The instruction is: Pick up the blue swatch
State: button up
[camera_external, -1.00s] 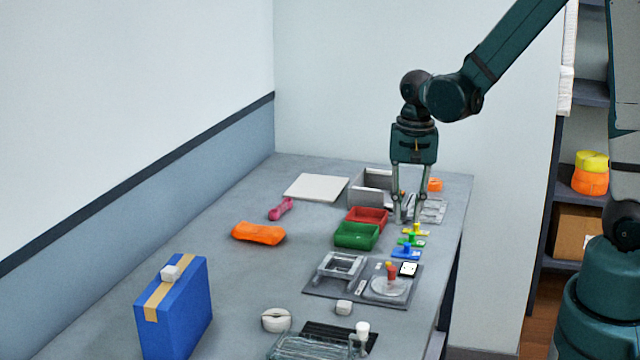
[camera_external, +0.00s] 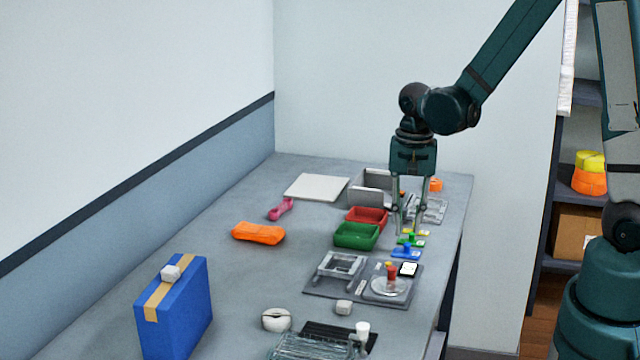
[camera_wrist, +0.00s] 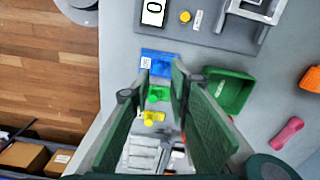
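The blue swatch (camera_external: 405,251) lies flat on the table with a raised blue grip on top. It is the nearest to the outside camera of a short row with a green swatch (camera_external: 411,240) and a yellow swatch (camera_external: 416,231). In the wrist view the blue swatch (camera_wrist: 161,64) lies just beyond the fingertips, with a white label at its left. My gripper (camera_external: 411,232) points down above the row, its fingers apart and empty. In the wrist view the open fingers (camera_wrist: 152,82) frame the green swatch (camera_wrist: 158,93).
A green bin (camera_external: 357,236) and a red bin (camera_external: 367,217) stand left of the swatches. A dark board (camera_external: 328,290) with a grey frame, a dial and a display lies nearer the camera. A grey box (camera_external: 371,186) stands behind. The table edge is close on the right.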

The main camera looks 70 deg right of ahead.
aim_at(407, 244)
jog(key=shift+f, duration=0.3)
jog(key=shift+f, duration=0.15)
jog(key=shift+s+f+b, duration=0.1)
jog(key=shift+f+b, duration=0.35)
jog(key=shift+f, duration=2)
grip_shut()
